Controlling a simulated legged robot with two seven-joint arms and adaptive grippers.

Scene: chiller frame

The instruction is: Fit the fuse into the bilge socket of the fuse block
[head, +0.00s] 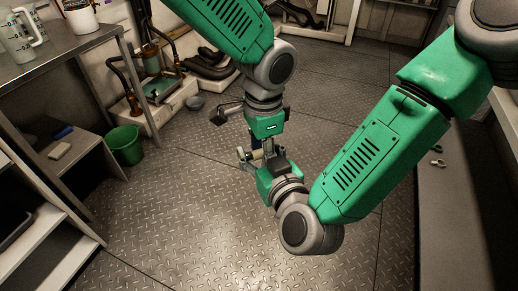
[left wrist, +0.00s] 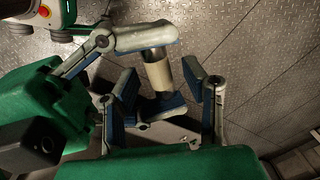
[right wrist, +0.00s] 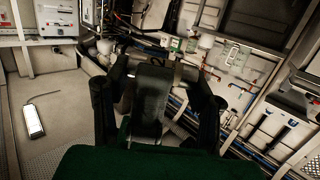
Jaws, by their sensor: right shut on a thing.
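The fuse (left wrist: 158,76), a cream cylinder with a darker metal end, is held across the jaws of my right gripper (left wrist: 154,74), which is shut on it. My left gripper (left wrist: 168,112) is open. Its blue-padded fingers stand on either side of the fuse, with a gap on the right. In the head view the left gripper and right gripper (head: 252,158) meet above the floor, and the fuse is small and partly hidden there. In the right wrist view a dark finger covers much of the fuse (right wrist: 187,72). I cannot make out the fuse block or its bilge socket.
A metal table (head: 70,50) with jugs stands at the left, above a lower shelf (head: 70,155). A pump assembly (head: 155,88) stands behind. The tread-plate floor in front is clear.

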